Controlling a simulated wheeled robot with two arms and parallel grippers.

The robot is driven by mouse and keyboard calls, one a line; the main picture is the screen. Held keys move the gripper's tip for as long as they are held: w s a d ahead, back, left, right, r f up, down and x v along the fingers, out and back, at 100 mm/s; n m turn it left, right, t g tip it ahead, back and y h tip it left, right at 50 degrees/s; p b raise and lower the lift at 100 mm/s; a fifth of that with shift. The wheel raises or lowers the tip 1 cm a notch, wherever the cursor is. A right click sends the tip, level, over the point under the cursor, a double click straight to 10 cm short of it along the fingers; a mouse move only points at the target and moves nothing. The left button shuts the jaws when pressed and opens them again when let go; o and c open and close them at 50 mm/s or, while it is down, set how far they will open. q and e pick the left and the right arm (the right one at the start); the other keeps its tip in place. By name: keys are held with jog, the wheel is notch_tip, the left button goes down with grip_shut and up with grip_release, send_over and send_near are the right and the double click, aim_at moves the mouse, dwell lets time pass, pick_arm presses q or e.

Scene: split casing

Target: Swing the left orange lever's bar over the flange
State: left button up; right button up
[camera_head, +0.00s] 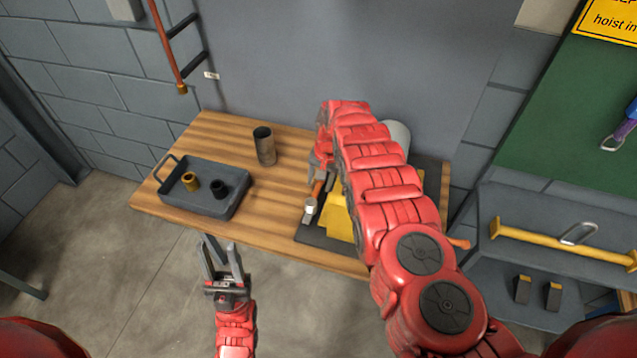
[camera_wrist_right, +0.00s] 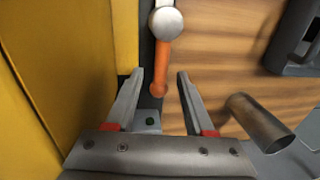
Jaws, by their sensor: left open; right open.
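The left orange lever (camera_head: 317,188) is at the left side of the yellow casing (camera_head: 338,219), with a round silver part (camera_head: 310,205) at its near end. In the right wrist view the orange bar (camera_wrist_right: 162,68) runs from the silver part (camera_wrist_right: 165,22) to a rounded end between my fingers. My right gripper (camera_wrist_right: 160,78) is open around that end, with a visible gap on both sides. In the head view my right gripper (camera_head: 321,172) is above the lever, and my right arm hides much of the casing. My left gripper (camera_head: 222,250) is open and empty before the table's front edge.
A dark tray (camera_head: 225,203) with a brass part (camera_head: 190,182) and a black part (camera_head: 218,188) stands on the table's left. A metal cylinder (camera_head: 264,146) stands behind it; it also shows close to my right gripper in the wrist view (camera_wrist_right: 258,122). Bare wood lies between.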

jog(key=shift+s+a+f, duration=0.1)
jog(key=shift+a+f, duration=0.05)
jog(key=shift+f, duration=0.55)
grip_shut()
dwell(1.1)
